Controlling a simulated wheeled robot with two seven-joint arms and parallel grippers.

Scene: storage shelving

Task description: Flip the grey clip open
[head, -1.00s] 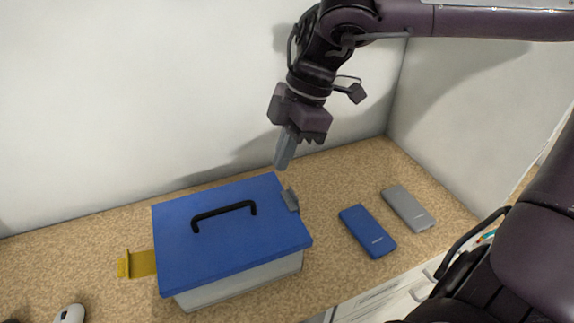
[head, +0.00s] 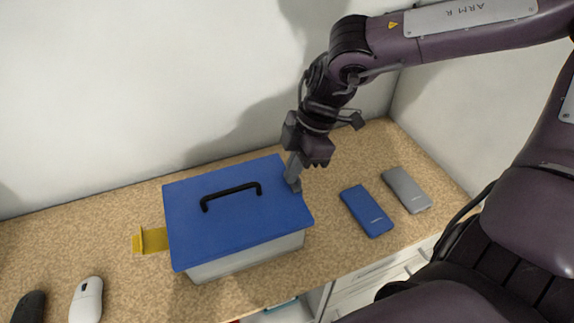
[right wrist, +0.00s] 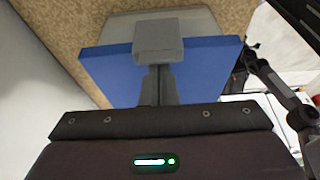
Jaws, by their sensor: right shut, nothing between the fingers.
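The box has a blue lid (head: 225,215) with a black handle and a pale body, and it stands on the counter. The grey clip (head: 297,187) is at the lid's right edge, mostly hidden behind my fingers in the head view. In the right wrist view the grey clip (right wrist: 157,38) lies over the blue lid edge, against the pale box body. My right gripper (head: 292,177) is shut and empty, pointing down with its fingertips at the clip. In the right wrist view its fingertips (right wrist: 157,70) meet the clip's near end; I cannot tell whether they touch. My left gripper is out of view.
A yellow clip (head: 152,240) sticks out flat from the box's left side. A blue power bank (head: 367,211) and a grey one (head: 407,190) lie right of the box. A white mouse (head: 86,300) and a dark one (head: 29,307) lie front left. The wall is close behind.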

